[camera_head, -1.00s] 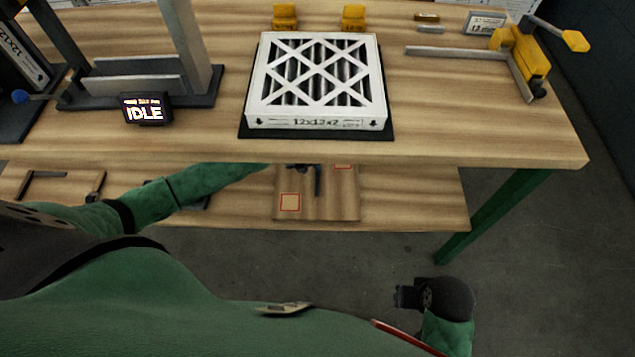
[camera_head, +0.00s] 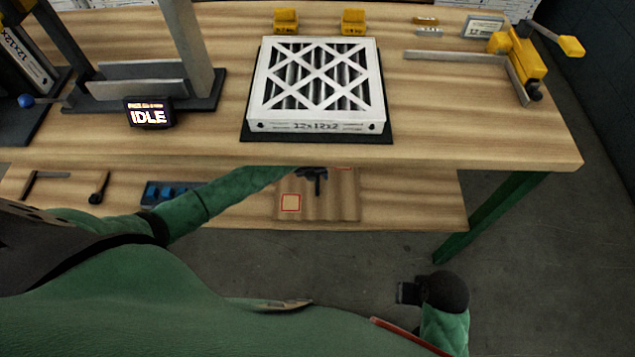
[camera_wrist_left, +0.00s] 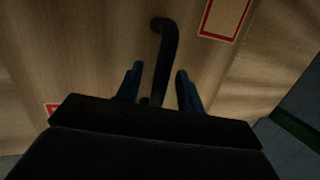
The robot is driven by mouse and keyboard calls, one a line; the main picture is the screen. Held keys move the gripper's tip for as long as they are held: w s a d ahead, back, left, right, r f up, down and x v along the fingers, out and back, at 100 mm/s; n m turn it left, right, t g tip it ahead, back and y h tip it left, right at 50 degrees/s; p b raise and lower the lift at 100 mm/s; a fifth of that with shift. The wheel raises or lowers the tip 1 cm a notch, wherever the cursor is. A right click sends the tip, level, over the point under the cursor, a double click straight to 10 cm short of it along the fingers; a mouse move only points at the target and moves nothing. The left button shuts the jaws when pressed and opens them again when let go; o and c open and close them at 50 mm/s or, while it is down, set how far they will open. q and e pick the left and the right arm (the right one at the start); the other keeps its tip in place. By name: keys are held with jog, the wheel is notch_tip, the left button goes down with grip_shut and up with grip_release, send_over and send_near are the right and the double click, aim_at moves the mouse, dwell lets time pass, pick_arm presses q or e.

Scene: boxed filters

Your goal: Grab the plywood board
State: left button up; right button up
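The plywood board (camera_head: 341,204) lies on the lower shelf under the bench's front edge. It has red-outlined squares and a dark handle (camera_head: 317,189); the upper part of the board is hidden by the bench top. My left gripper (camera_head: 311,175) is at the handle, partly hidden under the bench edge. In the left wrist view, the fingers of my left gripper (camera_wrist_left: 158,84) are apart, with the dark handle (camera_wrist_left: 167,45) running between and beyond them; contact is not clear. My right gripper (camera_head: 406,293) hangs low in front of the shelf, away from the board; its opening is unclear.
A white-framed filter (camera_head: 318,84) sits on a dark mat on the bench top (camera_head: 450,130). A display reading IDLE (camera_head: 149,114) and a yellow clamp (camera_head: 528,62) stand there too. A blue-topped tray (camera_head: 166,193) lies on the lower shelf (camera_head: 410,200), left of the board.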

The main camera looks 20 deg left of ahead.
pick_arm(q)
jog(key=shift+c, duration=0.5)
grip_shut()
jog(key=shift+w+r, duration=0.1)
dwell(0.8)
